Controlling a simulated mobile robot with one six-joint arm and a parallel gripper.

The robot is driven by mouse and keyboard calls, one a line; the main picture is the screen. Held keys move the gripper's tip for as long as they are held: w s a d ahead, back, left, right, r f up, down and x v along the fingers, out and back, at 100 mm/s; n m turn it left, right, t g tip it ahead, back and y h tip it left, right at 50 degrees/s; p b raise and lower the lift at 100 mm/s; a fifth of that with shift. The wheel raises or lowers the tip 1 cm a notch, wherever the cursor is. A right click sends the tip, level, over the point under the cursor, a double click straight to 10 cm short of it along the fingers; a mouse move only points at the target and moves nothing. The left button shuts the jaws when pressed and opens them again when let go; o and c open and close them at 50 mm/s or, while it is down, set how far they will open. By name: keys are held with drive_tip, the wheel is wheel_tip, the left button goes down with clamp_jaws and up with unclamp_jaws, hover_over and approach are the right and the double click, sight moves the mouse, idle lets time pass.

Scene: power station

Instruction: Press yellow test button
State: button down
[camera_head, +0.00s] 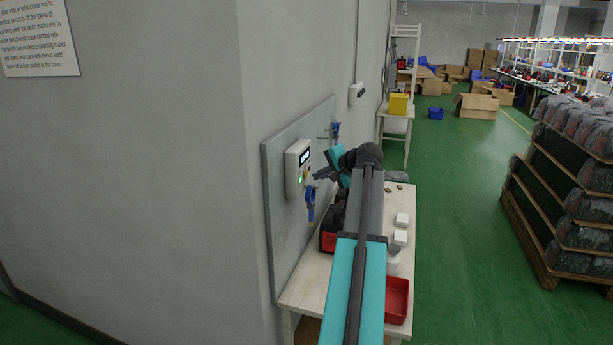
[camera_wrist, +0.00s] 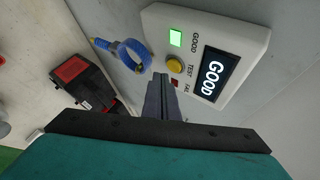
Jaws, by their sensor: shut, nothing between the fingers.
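The white tester box (camera_head: 293,171) is mounted on a grey wall panel in the head view. In the wrist view the tester box (camera_wrist: 247,37) shows a round yellow TEST button (camera_wrist: 175,65), a lit green square (camera_wrist: 176,38) labelled GOOD, a dark red FAIL square (camera_wrist: 174,82) and a display (camera_wrist: 213,76) reading "GOOD". My gripper (camera_wrist: 162,78) is shut and empty, its tips beside the yellow button. I cannot tell whether they touch the box. In the head view my gripper (camera_head: 317,175) reaches the box's right side.
A red and black device (camera_wrist: 83,83) is on the bench (camera_head: 300,290). The bench also holds white boxes (camera_head: 401,229) and a red tray (camera_head: 397,301). A loaded pallet stack (camera_head: 560,200) stands right; green floor between is clear.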

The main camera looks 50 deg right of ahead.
drive_tip(key=s, duration=0.2)
drive_tip(key=s+d, duration=0.1)
drive_tip(key=s, duration=0.1)
drive_tip(key=shift+s+d, duration=0.2)
idle(0.3)
idle(0.9)
